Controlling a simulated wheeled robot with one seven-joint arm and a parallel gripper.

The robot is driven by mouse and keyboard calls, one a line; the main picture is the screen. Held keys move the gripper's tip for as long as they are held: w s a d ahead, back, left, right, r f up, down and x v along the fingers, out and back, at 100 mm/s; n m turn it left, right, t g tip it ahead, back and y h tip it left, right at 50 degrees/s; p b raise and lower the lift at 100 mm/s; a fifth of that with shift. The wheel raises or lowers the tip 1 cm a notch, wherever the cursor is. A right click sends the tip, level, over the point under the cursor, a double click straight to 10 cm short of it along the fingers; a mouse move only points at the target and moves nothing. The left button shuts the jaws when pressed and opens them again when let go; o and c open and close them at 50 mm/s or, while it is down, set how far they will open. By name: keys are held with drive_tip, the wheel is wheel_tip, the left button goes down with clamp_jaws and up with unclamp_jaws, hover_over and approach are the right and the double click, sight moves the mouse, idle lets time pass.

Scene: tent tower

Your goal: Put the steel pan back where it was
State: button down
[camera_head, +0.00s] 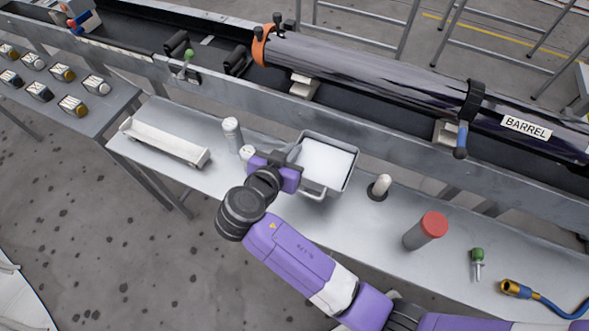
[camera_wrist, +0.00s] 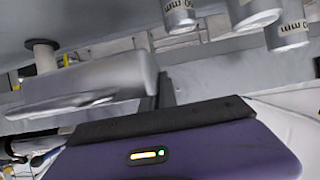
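The steel pan (camera_head: 353,175) is a rectangular grey-metal tray with a white inside and a bar handle on its near side. In the head view it is at the middle of the bench, right beside my gripper (camera_head: 286,160). My gripper is at the pan's left side, with a small grey metal piece (camera_head: 294,150) between it and the pan. In the wrist view a smooth silver body (camera_wrist: 85,92) lies close to the dark finger (camera_wrist: 166,90). I cannot tell whether this is the pan, or whether the fingers hold it. The fingertips are largely hidden.
Grey cylinders (camera_head: 232,135) stand left of my gripper, and a long white trough (camera_head: 165,142) lies further left. A white-topped peg (camera_head: 379,187) and a red-capped cylinder (camera_head: 426,231) stand to the right. The long barrel (camera_head: 380,70) runs behind the bench.

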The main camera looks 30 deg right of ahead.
wheel_tip(320, 180, down, 10)
drive_tip(key=shift+r, duration=0.25)
drive_tip(key=shift+f, duration=0.1)
drive_tip(key=c, duration=1.9)
unclamp_jaws()
drive_tip(key=shift+c, duration=0.2)
drive_tip(key=b+v, duration=0.1)
drive_tip(key=v, duration=1.1)
